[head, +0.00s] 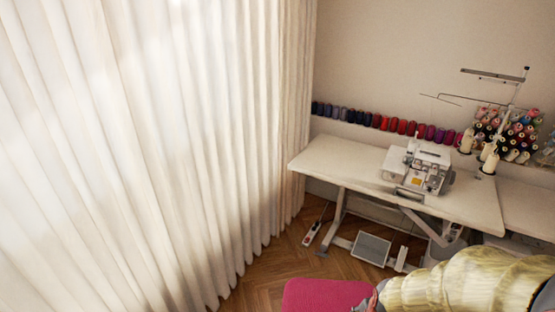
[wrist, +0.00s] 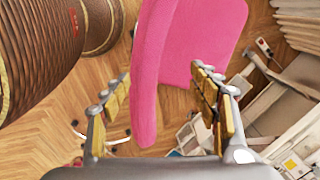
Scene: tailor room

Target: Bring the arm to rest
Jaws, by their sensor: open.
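My gripper (wrist: 160,82) shows in the wrist view, its two fingers with yellow pads spread wide apart. No object is held between them. A pink chair (wrist: 205,40) lies beyond the fingers in the wrist view, with its long pink edge showing in the gap. I cannot make out the gripper's fingers in the head view.
A white sewing table (head: 335,164) with a sewing machine (head: 418,168) stands at the right. Pale curtains (head: 130,150) fill the left. Large brown ridged cylinders (wrist: 40,50) stand at the wrist view's upper left. Parquet floor (wrist: 50,135) shows below them.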

